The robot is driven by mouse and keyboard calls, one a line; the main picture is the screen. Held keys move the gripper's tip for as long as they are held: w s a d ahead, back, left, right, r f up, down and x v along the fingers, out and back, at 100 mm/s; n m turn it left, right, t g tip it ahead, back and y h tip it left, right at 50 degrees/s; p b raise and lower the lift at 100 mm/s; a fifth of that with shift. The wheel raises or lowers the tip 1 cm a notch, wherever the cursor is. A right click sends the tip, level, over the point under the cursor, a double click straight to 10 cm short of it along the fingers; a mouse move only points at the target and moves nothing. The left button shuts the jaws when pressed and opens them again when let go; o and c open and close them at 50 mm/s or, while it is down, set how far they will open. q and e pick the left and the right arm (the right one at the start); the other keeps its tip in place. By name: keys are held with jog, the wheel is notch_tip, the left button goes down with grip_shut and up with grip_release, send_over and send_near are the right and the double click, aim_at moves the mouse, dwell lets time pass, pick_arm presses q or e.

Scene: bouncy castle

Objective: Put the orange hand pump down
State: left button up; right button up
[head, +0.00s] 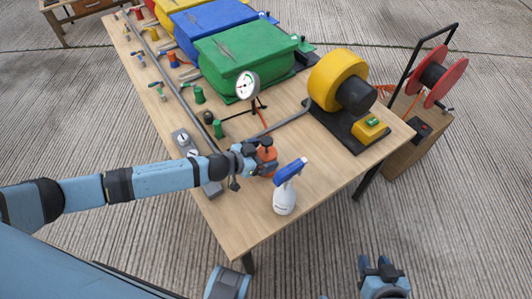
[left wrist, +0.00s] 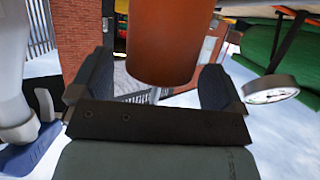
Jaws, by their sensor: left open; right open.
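The orange hand pump (head: 268,154) stands near the front edge of the wooden table, partly hidden by my left gripper (head: 259,161). In the left wrist view the pump's orange body (left wrist: 165,45) sits between the two spread fingers of my left gripper (left wrist: 155,85). The fingers are open around it, with a gap on the left side; on the right I cannot tell if one touches. The pump's base is hard to make out. My right gripper (head: 375,265) is open and empty, low in the head view, off the table.
A white spray bottle with a blue head (head: 284,190) stands close to the right of the pump. Bare tabletop (head: 325,172) lies right of the bottle.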

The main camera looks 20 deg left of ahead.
pick_arm(q)
jog(key=v, duration=1)
jog(key=s+d+n+t+y, duration=0.1)
jog(key=s+d+n, duration=0.2)
jog(key=s+d, duration=0.4)
jog(key=s+a+f+n+g+y, duration=0.1)
jog(key=s+a+f+n+y, duration=0.1)
jog(key=s, duration=0.6)
jog(key=shift+s+a+f+y, duration=0.35)
jog(key=shift+f+y, duration=0.15)
jog(key=shift+y, duration=0.4)
